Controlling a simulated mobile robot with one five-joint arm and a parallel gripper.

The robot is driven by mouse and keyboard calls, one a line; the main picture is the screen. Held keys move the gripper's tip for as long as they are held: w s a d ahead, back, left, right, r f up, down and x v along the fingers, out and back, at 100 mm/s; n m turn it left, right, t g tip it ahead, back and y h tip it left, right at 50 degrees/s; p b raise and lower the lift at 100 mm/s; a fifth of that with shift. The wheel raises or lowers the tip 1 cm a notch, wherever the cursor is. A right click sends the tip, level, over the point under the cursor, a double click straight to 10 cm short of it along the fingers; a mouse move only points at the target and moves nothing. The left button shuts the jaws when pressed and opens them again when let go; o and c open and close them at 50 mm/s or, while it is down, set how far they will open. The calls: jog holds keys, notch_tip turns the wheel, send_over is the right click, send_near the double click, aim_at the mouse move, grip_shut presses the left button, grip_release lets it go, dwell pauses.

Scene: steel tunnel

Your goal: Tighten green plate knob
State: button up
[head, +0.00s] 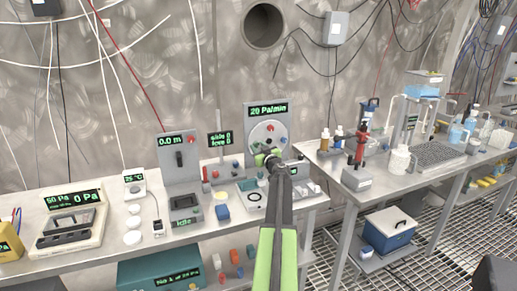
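A grey upright panel (284,112) with the green readout "20 Pa/min" stands at the back of the bench. It carries a pale round plate (262,132) with a small red spot on it. A green knob-like part (260,148) shows at the lower edge of the plate. My arm reaches up from the bottom of the head view, and my gripper (270,159) is right in front of this green part, overlapping it in the picture. The fingers are too small and too covered to tell open from shut, or whether they touch the knob.
Left of the panel stands a "0.0 m" panel (178,155) with a dark slider. A blue block (222,212) and a tray (252,197) lie on the bench near my arm. A second bench at right holds bottles and a grey rack (438,154). Cables hang along the wall.

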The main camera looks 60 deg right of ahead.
grip_shut()
jog(key=m, duration=0.4)
jog(key=shift+m, duration=0.3)
jog(key=shift+o, duration=2.1)
grip_release()
jog(key=shift+s, duration=0.1)
jog(key=v, duration=1.7)
jog(key=shift+s, duration=0.15)
